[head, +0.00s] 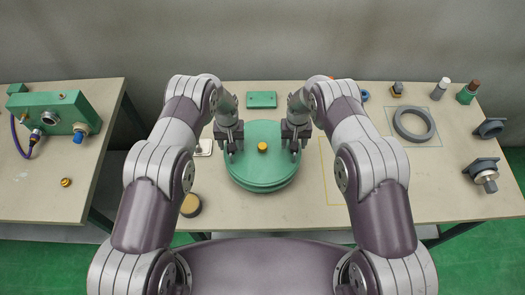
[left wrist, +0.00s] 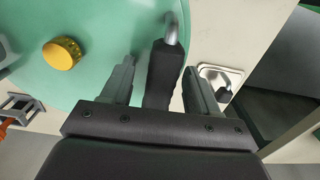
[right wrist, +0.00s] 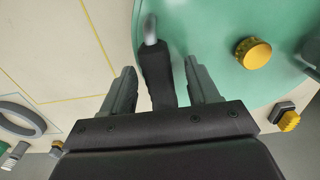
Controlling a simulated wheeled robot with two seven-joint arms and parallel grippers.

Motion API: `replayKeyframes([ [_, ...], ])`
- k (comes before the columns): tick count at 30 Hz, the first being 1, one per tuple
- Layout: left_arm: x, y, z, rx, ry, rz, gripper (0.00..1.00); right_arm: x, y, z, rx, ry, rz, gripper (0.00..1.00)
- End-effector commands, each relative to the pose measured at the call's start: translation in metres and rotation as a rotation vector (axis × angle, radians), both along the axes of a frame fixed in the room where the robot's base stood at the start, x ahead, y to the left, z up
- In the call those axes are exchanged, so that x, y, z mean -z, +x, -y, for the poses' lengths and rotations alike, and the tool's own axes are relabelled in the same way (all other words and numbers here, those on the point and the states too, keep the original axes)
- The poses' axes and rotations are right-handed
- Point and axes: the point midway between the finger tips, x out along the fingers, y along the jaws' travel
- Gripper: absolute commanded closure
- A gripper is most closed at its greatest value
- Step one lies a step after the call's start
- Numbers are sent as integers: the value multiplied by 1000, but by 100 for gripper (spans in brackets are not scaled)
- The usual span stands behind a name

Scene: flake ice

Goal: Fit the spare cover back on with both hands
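The round green cover (head: 262,170) lies flat at the front middle of the table, with a yellow knob (head: 262,147) at its centre. A second green rim shows just below its front edge; I cannot tell whether it is seated. Black handles stand at its left (left wrist: 164,75) and right (right wrist: 157,75). My left gripper (head: 231,152) is over the left handle, its open fingers (left wrist: 158,85) on either side with gaps. My right gripper (head: 294,152) is likewise open around the right handle, its fingers (right wrist: 162,85) apart from it. The handles are mostly hidden in the head view.
A small green plate (head: 262,99) lies behind the cover. A metal dish (head: 204,147) and a dark round puck (head: 191,205) are at left. A grey ring (head: 414,123), bottles and dark brackets (head: 482,170) occupy the right. A side table (head: 40,195) stands left across a gap.

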Motion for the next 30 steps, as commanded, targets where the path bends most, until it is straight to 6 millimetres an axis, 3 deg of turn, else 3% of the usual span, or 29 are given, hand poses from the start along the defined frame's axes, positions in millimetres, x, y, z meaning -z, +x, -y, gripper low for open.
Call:
replayKeyframes([
  [8, -10, 1, 0, 0, -1, 3, 40, 0, 0, 0, 0, 0, -1, 40],
  [18, -93, 0, 0, 0, -1, 4, 40, 0, 0, 0, 0, 0, -1, 40],
  [23, -116, 0, 0, 0, 0, 2, 40, 0, 0, 0, 0, 0, 0, 40],
  [26, -121, -1, 0, 0, 0, 0, 40, -8, 1, 0, 0, 0, 2, 40],
  [30, -121, -1, 0, 0, 0, 0, 40, -39, 1, 0, 0, 1, 4, 40],
])
